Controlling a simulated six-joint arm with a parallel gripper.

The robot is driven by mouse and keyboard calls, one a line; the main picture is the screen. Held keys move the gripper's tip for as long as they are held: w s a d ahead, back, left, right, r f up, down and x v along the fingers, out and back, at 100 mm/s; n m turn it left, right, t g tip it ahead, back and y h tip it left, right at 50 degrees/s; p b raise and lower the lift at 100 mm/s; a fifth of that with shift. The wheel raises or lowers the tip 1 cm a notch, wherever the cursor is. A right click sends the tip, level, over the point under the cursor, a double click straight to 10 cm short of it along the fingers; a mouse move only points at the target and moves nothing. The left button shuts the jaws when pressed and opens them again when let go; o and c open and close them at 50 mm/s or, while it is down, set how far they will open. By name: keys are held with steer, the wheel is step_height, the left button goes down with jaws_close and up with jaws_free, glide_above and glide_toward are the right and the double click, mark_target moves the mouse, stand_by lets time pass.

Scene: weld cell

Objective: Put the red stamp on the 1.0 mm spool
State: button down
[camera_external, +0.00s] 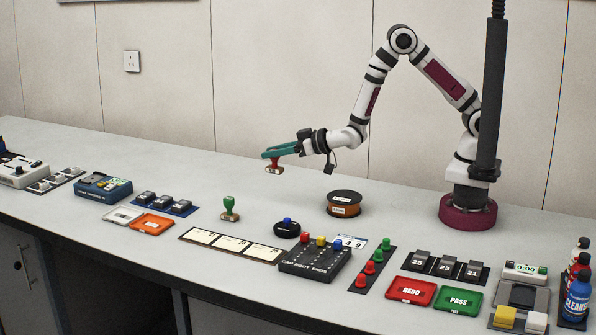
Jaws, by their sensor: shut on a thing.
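My gripper (268,155) is shut on the red stamp (274,165), which hangs upright below the jaws in the air above the bench. A copper-coloured spool (343,209) with dark flanges and a white label lies flat on the bench, to the right of and below my gripper. The label is too small to read, so I cannot tell its size. A small dark puck-shaped thing with a blue knob (287,229) sits in front of the spool. A green stamp (229,208) stands on the bench to the left.
A black box with coloured buttons (315,262) and a strip with white cards (232,245) lie near the front edge. Red and green pegs (370,266), REDO (411,290) and PASS (458,300) trays stand at right. The bench behind the spool is clear.

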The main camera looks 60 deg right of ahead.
steer(key=s+r+m+h, duration=0.1)
steer(key=s+m+h, duration=0.2)
steer(key=s, duration=0.1)
steer(key=m+g+h, duration=0.2)
steer(key=m+h, duration=0.4)
steer(key=h, duration=0.1)
glide_above(344, 196)
step_height(344, 196, down, 7)
steer(key=shift+s+a+f, duration=0.1)
steer(key=shift+f, duration=0.05)
steer(key=c, duration=0.5)
jaws_free()
steer(key=shift+f, duration=0.15)
